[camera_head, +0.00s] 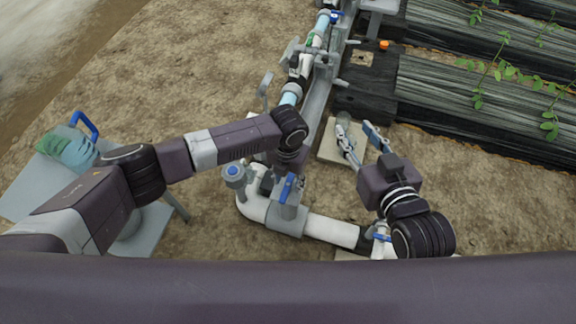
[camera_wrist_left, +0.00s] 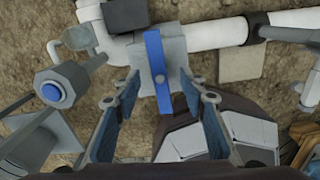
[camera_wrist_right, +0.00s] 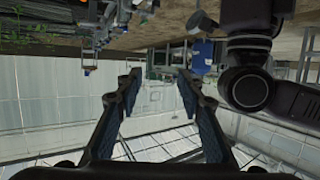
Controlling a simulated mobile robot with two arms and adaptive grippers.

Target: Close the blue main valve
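The blue main valve's handle (camera_head: 287,187) sits on a grey valve body on the white pipe near the lower middle of the head view. In the left wrist view the blue handle (camera_wrist_left: 154,50) runs up and down the picture, crosswise to the white pipe. My left gripper (camera_head: 287,173) is over the valve, pointing down at it. In the left wrist view its fingers (camera_wrist_left: 158,82) are apart, one on each side of the handle, with gaps showing; contact is not visible. My right gripper (camera_head: 360,135) is open and empty, away from the valve; its spread fingers show in the right wrist view (camera_wrist_right: 159,75).
A grey fitting with a blue round cap (camera_head: 234,172) stands just left of the valve. A smaller blue-handled valve (camera_head: 382,237) is partly hidden by my right arm. A pipe rack (camera_head: 318,90) runs up the middle. A grey table (camera_head: 25,190) stands left; planted beds (camera_head: 470,95) lie right.

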